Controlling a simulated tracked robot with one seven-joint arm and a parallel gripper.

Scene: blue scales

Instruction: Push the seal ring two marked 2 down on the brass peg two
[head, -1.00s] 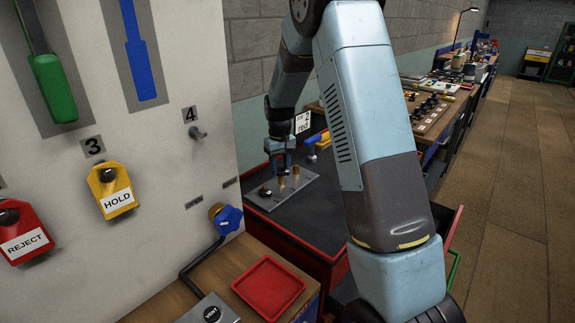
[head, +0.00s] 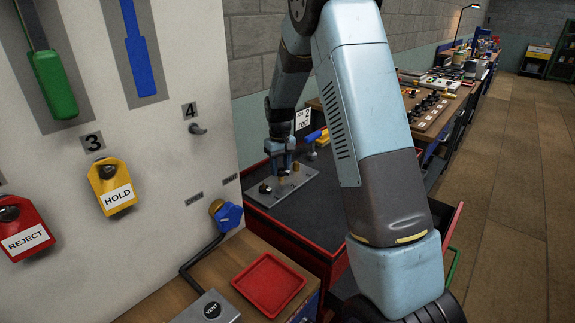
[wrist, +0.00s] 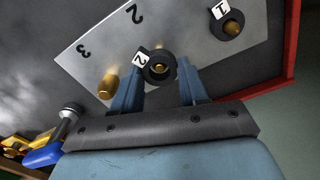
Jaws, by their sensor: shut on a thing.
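Seal ring two, a dark ring with a white tag marked 2 (wrist: 157,78), is between the fingers of my gripper (wrist: 160,64) in the wrist view. The gripper is shut on it. The tip of brass peg two (wrist: 160,69) shows inside the ring's opening, so the ring is around the peg. I cannot tell how far down it sits. In the head view my gripper (head: 282,168) is low over the grey plate (head: 312,186), and the ring is too small to make out there.
A dark ring tagged 1 (wrist: 226,17) is around another brass peg on the plate. A bare brass peg (wrist: 108,85) stands near the printed 3. A red wall (wrist: 291,60) edges the dark surface.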

